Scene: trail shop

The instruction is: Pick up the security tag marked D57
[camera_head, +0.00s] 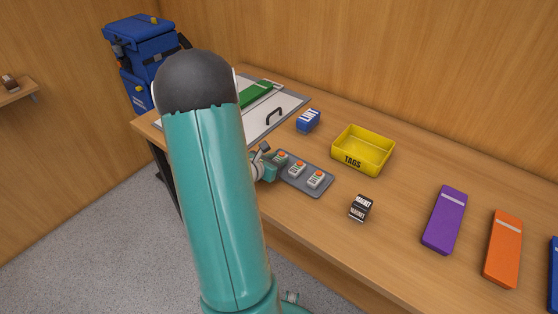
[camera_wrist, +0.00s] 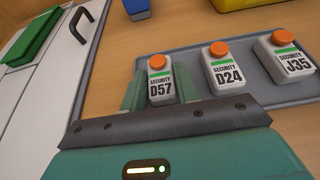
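The security tag D57 (camera_wrist: 160,82) is white with an orange knob and a green stripe. It stands at the left end of a grey tray (camera_wrist: 198,61), which also shows in the head view (camera_head: 317,191). My gripper (camera_wrist: 160,88) is at this tag, with one teal finger on each side of it. The fingers look very close to its sides; I cannot tell whether they press on it. In the head view my gripper (camera_head: 272,168) is low over the tray's left end. Tags D24 (camera_wrist: 224,70) and J35 (camera_wrist: 287,60) stand to the right on the tray.
A yellow TAGS bin (camera_head: 362,152) stands behind the tray. A blue box (camera_head: 308,121) and a board with a black handle (camera_head: 288,105) are to the left. A magnet block (camera_head: 360,208), a purple box (camera_head: 445,220) and an orange box (camera_head: 503,250) lie to the right.

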